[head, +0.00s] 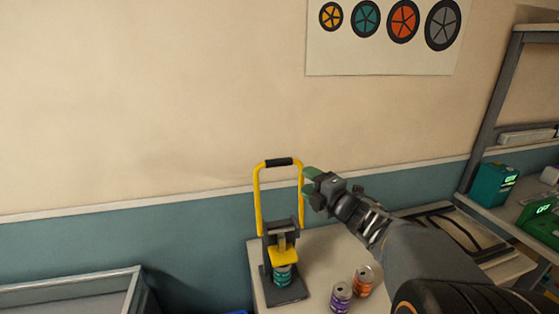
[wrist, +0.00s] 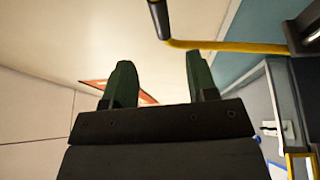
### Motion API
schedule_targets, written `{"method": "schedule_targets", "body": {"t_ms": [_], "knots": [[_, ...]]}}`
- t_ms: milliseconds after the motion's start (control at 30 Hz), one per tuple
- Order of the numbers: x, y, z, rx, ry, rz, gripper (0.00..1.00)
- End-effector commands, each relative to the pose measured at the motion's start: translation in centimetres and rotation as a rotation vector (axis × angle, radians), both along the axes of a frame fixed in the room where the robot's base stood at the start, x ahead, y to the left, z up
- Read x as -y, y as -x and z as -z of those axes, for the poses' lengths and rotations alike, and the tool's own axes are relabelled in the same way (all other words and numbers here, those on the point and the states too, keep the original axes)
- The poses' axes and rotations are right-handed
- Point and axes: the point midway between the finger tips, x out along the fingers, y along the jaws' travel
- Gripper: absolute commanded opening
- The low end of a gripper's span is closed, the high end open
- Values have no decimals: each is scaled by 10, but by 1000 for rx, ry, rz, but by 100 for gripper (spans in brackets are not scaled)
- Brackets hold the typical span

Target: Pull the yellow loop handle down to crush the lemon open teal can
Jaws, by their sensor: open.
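The can crusher (head: 279,240) stands on a small table, with its yellow loop handle (head: 258,195) raised upright. The handle has a black grip (head: 278,162) across its top. A teal can (head: 282,274) stands upright in the crusher under the yellow press plate (head: 284,256). My gripper (head: 308,182) is open and empty, beside the right bar of the handle near its top. In the wrist view my gripper's green fingers (wrist: 156,80) are spread apart, and the yellow handle (wrist: 230,46) and its black grip (wrist: 159,18) pass beyond the fingertips. I cannot tell whether the gripper touches the bar.
A purple can (head: 341,297) and an orange can (head: 364,280) stand on the table (head: 320,250) right of the crusher. A grey bin (head: 70,293) is at lower left. A shelf unit (head: 490,120) with teal and green boxes is at right. The wall above is clear except a poster (head: 340,60).

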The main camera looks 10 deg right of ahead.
Motion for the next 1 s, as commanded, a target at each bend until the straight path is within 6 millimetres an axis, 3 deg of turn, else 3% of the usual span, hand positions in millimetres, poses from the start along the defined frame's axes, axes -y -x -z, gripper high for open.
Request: {"method": "schedule_targets", "body": {"t_ms": [600,1000], "knots": [[-41,-98,-7,-1,0,-2,53],[-49,-117,-7,0,-1,0,53]]}}
